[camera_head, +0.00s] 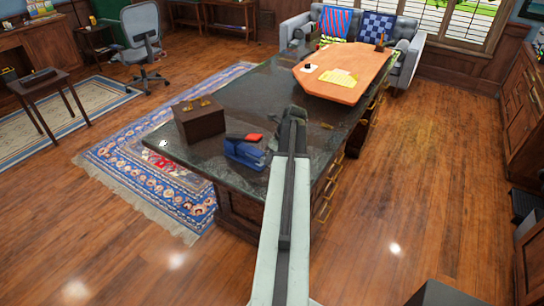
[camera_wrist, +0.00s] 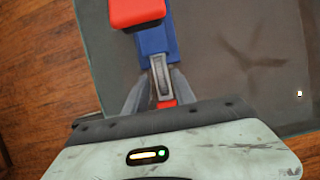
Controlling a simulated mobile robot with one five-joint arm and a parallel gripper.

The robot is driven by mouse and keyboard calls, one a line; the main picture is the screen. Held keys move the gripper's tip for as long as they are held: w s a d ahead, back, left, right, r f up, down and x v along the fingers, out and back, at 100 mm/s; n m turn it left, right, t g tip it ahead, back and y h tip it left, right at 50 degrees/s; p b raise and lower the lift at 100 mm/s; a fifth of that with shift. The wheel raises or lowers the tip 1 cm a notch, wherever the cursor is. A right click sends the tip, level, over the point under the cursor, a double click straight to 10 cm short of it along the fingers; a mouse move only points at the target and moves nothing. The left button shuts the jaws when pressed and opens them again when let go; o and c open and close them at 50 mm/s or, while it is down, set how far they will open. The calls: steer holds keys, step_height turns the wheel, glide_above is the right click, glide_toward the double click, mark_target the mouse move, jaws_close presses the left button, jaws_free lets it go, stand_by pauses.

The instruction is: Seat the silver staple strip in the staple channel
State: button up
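The stapler (camera_head: 243,152), blue with a red top, stands on the dark stone desktop near its front left. In the wrist view its red part (camera_wrist: 137,12) is at the top edge and its blue body (camera_wrist: 157,42) below. A narrow silver-grey piece (camera_wrist: 160,75) runs down from the blue body; I cannot tell whether it is the staple strip or the channel. A small red part shows at its lower end. My gripper (camera_wrist: 162,73) has a grey finger close on each side of this piece; contact is unclear. In the head view my arm hides part of the gripper beside the stapler.
A brown box (camera_head: 199,122) stands on the desktop (camera_head: 312,140) left of the stapler. A wooden board (camera_head: 340,85) with papers lies farther back. The stone top is mostly bare right of the stapler in the wrist view. Open wood floor lies right of the desk.

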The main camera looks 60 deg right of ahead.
steer(key=p+v, duration=0.9)
steer(key=v, duration=0.2)
steer(key=w+a+f+n+g+y, duration=0.1)
steer(key=w+a+n, duration=0.75)
steer(key=a, duration=0.45)
steer(key=w+a+n+g, duration=0.1)
steer(key=w+a+n, duration=0.7)
steer(key=w+a, duration=0.3)
steer(key=a+n+g, duration=0.2)
steer(key=a+n, duration=1.8)
steer(key=a, duration=1.4)
steer(key=shift+w+f+h, duration=0.35)
steer(key=shift+f+h, duration=0.05)
